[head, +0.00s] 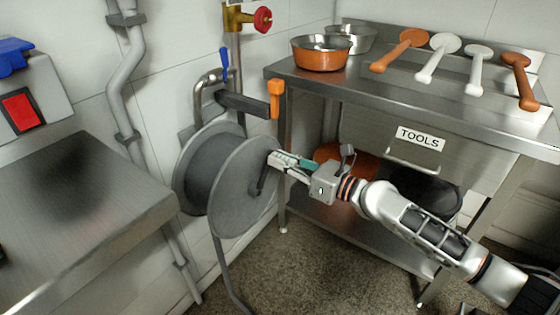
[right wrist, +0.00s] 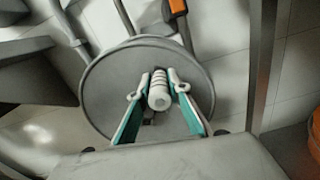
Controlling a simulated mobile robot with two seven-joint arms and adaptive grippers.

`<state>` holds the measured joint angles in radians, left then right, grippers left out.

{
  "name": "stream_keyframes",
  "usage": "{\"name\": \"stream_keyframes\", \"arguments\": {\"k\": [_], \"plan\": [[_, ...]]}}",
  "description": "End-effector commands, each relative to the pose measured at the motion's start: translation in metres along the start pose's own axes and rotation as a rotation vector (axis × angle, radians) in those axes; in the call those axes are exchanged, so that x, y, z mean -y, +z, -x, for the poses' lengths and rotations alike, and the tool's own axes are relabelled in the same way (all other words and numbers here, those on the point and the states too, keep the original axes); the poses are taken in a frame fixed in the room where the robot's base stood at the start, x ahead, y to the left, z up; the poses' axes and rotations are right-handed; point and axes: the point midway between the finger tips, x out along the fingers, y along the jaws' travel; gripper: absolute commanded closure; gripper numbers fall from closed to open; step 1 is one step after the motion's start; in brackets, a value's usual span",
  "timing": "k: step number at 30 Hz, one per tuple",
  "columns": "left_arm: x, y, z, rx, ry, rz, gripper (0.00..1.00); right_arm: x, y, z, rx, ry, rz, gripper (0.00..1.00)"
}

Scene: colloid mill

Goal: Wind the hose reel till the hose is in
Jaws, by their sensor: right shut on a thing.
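The hose reel (head: 236,196) is a grey drum between two round discs, mounted on the white tiled wall in the head view. Its front disc also fills the middle of the right wrist view (right wrist: 100,85). A grey hose (head: 226,262) hangs from the reel down to the floor. My right gripper (head: 277,158) is shut on the crank handle at the disc's upper right. In the right wrist view the ribbed pale handle (right wrist: 159,92) sits between the two fingers. The dark crank arm (head: 261,178) runs down from it. My left gripper is not in view.
A steel table (head: 450,112) with pans and ladles stands at the right, close to my right arm. A steel bench (head: 75,205) is at the left. An orange-ended lever (head: 276,98) and a red valve wheel (head: 263,19) are above the reel.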

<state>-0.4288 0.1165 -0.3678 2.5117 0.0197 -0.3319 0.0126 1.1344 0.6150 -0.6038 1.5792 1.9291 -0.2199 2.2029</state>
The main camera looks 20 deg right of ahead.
Motion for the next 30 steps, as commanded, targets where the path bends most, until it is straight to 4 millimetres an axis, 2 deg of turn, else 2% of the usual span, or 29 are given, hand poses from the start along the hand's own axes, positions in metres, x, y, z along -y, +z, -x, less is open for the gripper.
{"name": "stream_keyframes", "arguments": {"k": [12,13,15,26,30], "plan": [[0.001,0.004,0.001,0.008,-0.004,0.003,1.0,0.001,-0.001,0.0,-0.002,0.0,-0.007,1.0],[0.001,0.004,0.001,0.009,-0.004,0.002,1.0,0.001,-0.001,0.0,-0.002,0.0,-0.007,0.8],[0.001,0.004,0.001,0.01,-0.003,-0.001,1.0,0.001,-0.001,0.0,-0.002,0.0,-0.006,0.65],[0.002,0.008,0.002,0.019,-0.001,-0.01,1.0,0.001,-0.001,0.002,-0.001,0.0,-0.006,0.65],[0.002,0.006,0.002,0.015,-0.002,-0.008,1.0,0.001,-0.002,0.014,-0.003,-0.001,-0.005,0.65]]}}
